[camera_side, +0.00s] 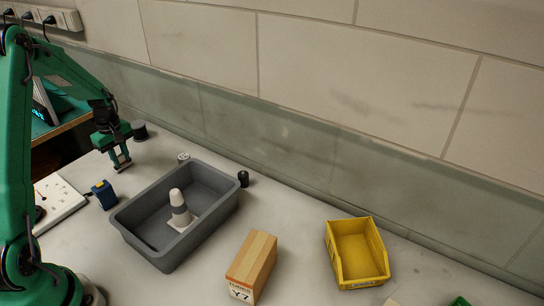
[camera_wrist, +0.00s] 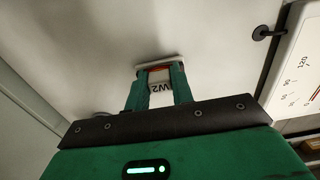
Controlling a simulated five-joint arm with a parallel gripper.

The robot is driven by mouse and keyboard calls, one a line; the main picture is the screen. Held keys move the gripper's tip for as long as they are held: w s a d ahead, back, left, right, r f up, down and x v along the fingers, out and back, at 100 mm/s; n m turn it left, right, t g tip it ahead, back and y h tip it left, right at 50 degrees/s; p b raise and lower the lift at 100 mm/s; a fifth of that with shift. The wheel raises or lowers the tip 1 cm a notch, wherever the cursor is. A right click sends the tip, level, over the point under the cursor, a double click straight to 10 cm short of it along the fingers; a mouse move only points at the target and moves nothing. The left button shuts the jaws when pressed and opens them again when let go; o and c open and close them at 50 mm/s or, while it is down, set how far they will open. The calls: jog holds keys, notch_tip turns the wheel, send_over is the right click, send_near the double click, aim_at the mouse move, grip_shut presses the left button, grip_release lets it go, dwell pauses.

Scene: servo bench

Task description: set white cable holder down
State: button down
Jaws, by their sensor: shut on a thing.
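My gripper (camera_side: 121,166) is low over the left part of the bench in the side view, left of the grey tub. In the wrist view my gripper (camera_wrist: 159,76) is shut on the white cable holder (camera_wrist: 161,58). Its pale edge shows beyond the fingertips, with an orange-red band and a white label reading W2 between the fingers. In the side view the holder is too small and covered to make out. I cannot tell whether it touches the bench.
A grey tub (camera_side: 153,259) holds a grey and white cone (camera_side: 179,207). A blue block (camera_side: 104,194) and a white board (camera_side: 62,203) lie near my gripper. A black cylinder (camera_side: 243,178), a cardboard box (camera_side: 252,265) and a yellow bin (camera_side: 347,270) stand farther right.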

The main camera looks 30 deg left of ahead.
aim_at(120, 155)
jog(key=shift+f, duration=0.25)
jog(key=c, duration=1.2)
grip_release()
jog(key=shift+f, duration=0.15)
notch_tip(120, 155, up, 12)
jog(key=shift+r, duration=0.2)
